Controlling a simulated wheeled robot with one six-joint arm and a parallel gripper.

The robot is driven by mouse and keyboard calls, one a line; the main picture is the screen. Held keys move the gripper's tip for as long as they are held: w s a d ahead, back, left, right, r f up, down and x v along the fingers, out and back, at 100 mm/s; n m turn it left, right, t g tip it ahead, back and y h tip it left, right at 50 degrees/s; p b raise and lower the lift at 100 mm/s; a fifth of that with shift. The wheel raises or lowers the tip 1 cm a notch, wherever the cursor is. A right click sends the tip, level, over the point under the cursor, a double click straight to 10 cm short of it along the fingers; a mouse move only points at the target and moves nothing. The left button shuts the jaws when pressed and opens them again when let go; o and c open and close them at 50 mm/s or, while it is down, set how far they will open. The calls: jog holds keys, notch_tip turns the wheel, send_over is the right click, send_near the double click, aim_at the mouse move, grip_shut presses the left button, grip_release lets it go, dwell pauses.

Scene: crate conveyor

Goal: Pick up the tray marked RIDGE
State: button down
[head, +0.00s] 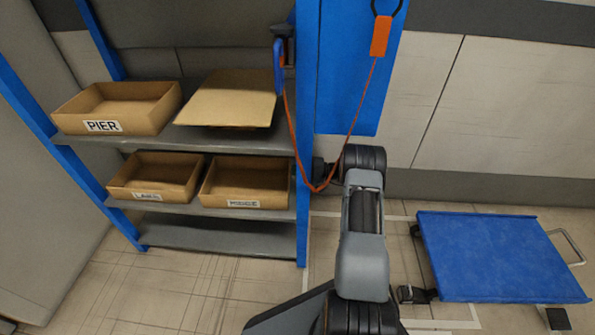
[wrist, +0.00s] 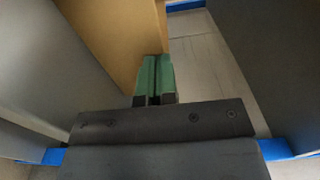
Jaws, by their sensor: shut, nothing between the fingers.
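The tray marked RIDGE (head: 243,204) is an open cardboard tray on the middle shelf, at its right end beside the blue post. Its label is small and blurred but reads as RIDGE. My arm reaches toward that post from the right in the head view, and its fingers are hidden there. In the wrist view my gripper (wrist: 153,80) has its green fingers shut together with nothing between them. A tan cardboard surface (wrist: 115,40) lies just beyond and left of the fingertips. I cannot tell which box it belongs to, or whether they touch it.
The PIER tray (head: 117,108) and a flat-topped cardboard box (head: 228,100) stand on the upper shelf. Another tray (head: 155,177) sits left of RIDGE. The blue post (head: 303,215) and a hanging orange cord (head: 297,150) are near my arm. A blue cart (head: 500,256) stands at right.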

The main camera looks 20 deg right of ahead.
jog(key=a, duration=0.1)
jog(key=a+p, duration=0.1)
jog(key=shift+s+a+r, duration=0.1)
jog(key=shift+s+a, duration=0.2)
jog(key=shift+s, duration=0.1)
